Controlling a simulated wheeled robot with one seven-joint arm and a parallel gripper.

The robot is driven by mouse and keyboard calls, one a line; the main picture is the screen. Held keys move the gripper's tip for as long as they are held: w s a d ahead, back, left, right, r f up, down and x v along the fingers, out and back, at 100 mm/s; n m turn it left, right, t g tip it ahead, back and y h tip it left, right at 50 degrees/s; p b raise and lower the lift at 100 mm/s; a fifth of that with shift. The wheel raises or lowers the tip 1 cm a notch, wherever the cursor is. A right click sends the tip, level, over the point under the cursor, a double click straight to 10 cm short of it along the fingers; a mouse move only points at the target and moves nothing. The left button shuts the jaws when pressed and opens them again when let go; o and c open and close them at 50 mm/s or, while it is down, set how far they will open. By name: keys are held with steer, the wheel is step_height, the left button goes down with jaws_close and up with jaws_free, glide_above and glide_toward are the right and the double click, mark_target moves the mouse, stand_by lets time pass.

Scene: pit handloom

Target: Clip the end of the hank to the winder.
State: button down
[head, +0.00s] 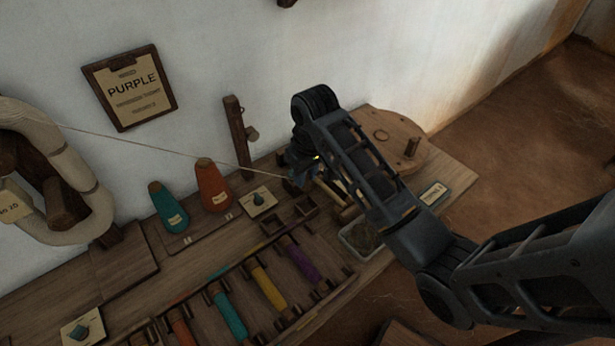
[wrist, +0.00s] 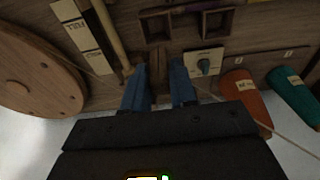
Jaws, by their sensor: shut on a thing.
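The cream hank (head: 77,175) hangs on a dark wooden peg at the left of the head view. Its thread (head: 150,148) runs taut across to my gripper (head: 300,178), which is low over the bench beside the winder. The winder has a round wooden wheel (head: 390,135) with a handle, also at the left of the wrist view (wrist: 40,70). In the wrist view, my gripper (wrist: 160,92) has its blue fingers on either side of a brown wooden piece (wrist: 157,70). The thread (wrist: 245,115) reaches the right finger. The held end itself is hidden, and I cannot tell how the wooden piece relates to it.
Orange (head: 213,185) and teal (head: 168,207) cones stand on the bench left of my gripper, near a dial (head: 260,199). Coloured bobbins (head: 268,288) lie in a rack in front. A PURPLE sign (head: 130,87) hangs on the wall. A wooden post (head: 237,135) rises behind.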

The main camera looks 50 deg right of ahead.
mark_target(308, 183)
steer(key=shift+s+d+f, duration=0.2)
steer(key=shift+s+f, duration=0.05)
steer(key=shift+f, duration=0.05)
step_height(308, 183, down, 5)
steer(key=b, duration=0.5)
steer(key=shift+b, duration=0.4)
steer(key=shift+w+a+f+b, duration=0.1)
steer(key=shift+f+b, duration=0.25)
steer(key=shift+f, duration=1.25)
steer(key=c, duration=0.5)
jaws_free()
step_height(308, 183, up, 8)
steer(key=p, duration=0.8)
steer(key=shift+p, duration=0.35)
